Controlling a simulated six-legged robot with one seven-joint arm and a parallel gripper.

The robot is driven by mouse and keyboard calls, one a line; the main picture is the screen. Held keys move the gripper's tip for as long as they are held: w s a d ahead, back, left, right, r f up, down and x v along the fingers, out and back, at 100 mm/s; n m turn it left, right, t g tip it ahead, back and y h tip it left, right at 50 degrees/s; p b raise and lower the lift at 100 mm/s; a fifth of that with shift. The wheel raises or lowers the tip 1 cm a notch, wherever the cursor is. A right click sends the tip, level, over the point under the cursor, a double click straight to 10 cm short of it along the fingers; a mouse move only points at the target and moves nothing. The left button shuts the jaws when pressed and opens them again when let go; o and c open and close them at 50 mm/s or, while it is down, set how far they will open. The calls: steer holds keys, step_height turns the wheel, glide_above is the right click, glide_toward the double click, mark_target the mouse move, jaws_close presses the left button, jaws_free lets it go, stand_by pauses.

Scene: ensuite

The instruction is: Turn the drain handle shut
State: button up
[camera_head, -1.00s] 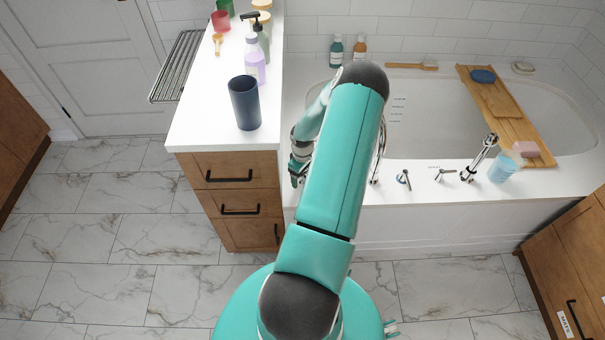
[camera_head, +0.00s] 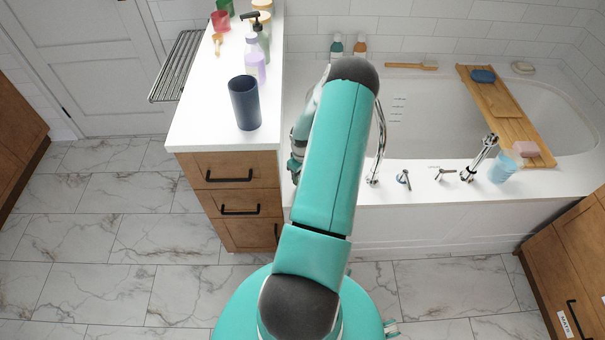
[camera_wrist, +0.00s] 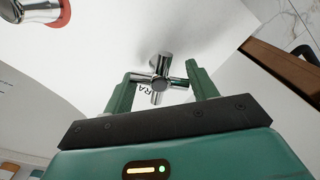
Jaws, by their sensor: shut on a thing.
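The drain handle (camera_wrist: 161,67) is a chrome cross-shaped handle on a white surface in the wrist view, with part of a dark printed label beside it. My gripper (camera_wrist: 160,82) has its two green fingers on either side of the handle, shut on its crossbar. One stub of the cross points toward the palm. In the head view my arm hides the fingertips and the handle they hold; only part of my wrist shows left of the upper arm.
The white bathtub (camera_head: 440,110) has a chrome spout (camera_head: 373,180) and other handles (camera_head: 404,179) on its front rim. A counter (camera_head: 205,125) with a dark cup (camera_head: 244,103) and bottles stands close left of my arm. A chrome fitting with a red ring (camera_wrist: 40,10) is near in the wrist view.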

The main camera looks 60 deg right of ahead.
steer(key=shift+m, duration=1)
steer(key=shift+c, duration=0.2)
steer(key=shift+w+m, duration=0.1)
steer(key=shift+m, duration=0.2)
steer(key=shift+c, duration=0.6)
steer(key=shift+o, duration=0.4)
steer(key=shift+m, duration=0.8)
